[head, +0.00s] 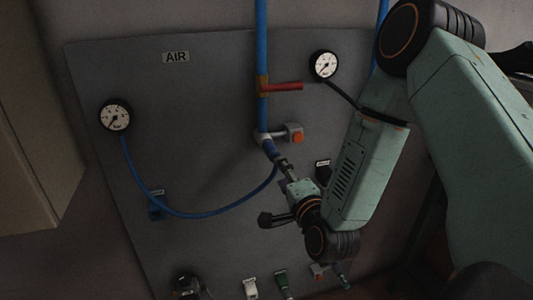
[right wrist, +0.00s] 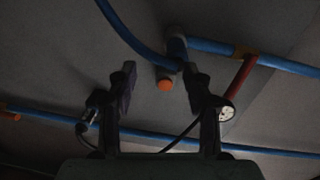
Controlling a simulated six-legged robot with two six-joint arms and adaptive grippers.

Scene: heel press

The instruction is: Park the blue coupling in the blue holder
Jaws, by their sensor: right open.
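The blue coupling (head: 270,150) sits at the lower end of the blue pipe, with a blue hose (head: 205,213) looping from it to the left gauge. The blue holder (head: 156,207) is on the panel, lower left, behind the hose, and looks empty. My right gripper (head: 283,168) is just below the coupling, its fingers pointing up at it. In the right wrist view the fingers (right wrist: 160,82) are apart, and the coupling (right wrist: 177,47) shows by the right fingertip. I cannot tell whether they touch. My left gripper is out of view.
A red valve handle (head: 285,86) and an orange button (head: 297,138) stick out close to the coupling. Gauges (head: 115,115) (head: 324,65) sit left and right. White (head: 250,289) and green (head: 282,281) fittings line the panel's bottom. The panel's middle left is bare apart from the hose.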

